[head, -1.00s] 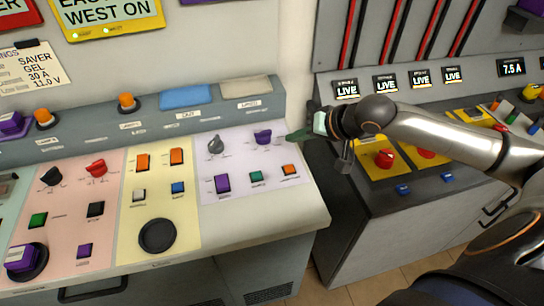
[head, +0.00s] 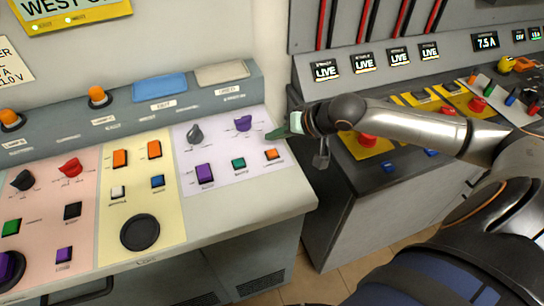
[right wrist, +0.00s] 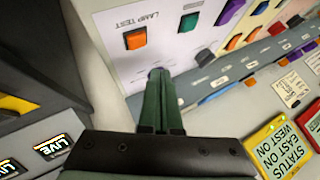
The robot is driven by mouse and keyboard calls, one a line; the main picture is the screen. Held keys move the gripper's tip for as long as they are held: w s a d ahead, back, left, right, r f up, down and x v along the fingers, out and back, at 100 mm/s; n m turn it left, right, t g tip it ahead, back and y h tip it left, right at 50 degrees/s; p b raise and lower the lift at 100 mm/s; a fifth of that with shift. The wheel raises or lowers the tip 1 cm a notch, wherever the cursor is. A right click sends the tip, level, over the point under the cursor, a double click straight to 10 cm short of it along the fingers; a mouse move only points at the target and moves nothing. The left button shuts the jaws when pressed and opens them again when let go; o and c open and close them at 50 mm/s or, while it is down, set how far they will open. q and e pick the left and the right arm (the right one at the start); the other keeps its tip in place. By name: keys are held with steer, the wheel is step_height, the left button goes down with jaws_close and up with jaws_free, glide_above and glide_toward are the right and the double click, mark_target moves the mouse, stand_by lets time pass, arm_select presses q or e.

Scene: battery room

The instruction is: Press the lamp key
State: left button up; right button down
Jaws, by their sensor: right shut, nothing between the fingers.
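The lamp key is an orange square key (head: 271,154) at the right end of the lower row on the pale lilac panel (head: 225,135). In the right wrist view the orange key (right wrist: 135,38) sits beside printing that reads "LAMP TEST". My right gripper (head: 272,134) is shut and empty, its green fingers over the lilac panel's right edge, just behind the orange key in the head view. In the right wrist view its fingertips (right wrist: 158,73) point toward the panel, below and right of the key, apart from it. My left gripper is not in view.
A green key (head: 238,164), a purple key (head: 204,173) and two rotary knobs, grey (head: 195,134) and purple (head: 243,123), share the lilac panel. A second grey console with red knobs (head: 367,139) stands to the right, beneath my right arm.

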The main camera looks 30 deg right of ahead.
mark_target(276, 155)
steer(key=shift+f, duration=1.55)
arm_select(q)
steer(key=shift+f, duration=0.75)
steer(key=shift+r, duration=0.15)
arm_select(e)
steer(key=shift+f, duration=0.2)
steer(key=shift+f, duration=0.1)
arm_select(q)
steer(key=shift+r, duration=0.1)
arm_select(e)
steer(key=shift+f, duration=0.15)
steer(key=shift+f, duration=0.55)
stand_by(0.5)
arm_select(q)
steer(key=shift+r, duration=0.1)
arm_select(e)
steer(key=shift+r+p, duration=0.95)
steer(key=shift+p, duration=0.4)
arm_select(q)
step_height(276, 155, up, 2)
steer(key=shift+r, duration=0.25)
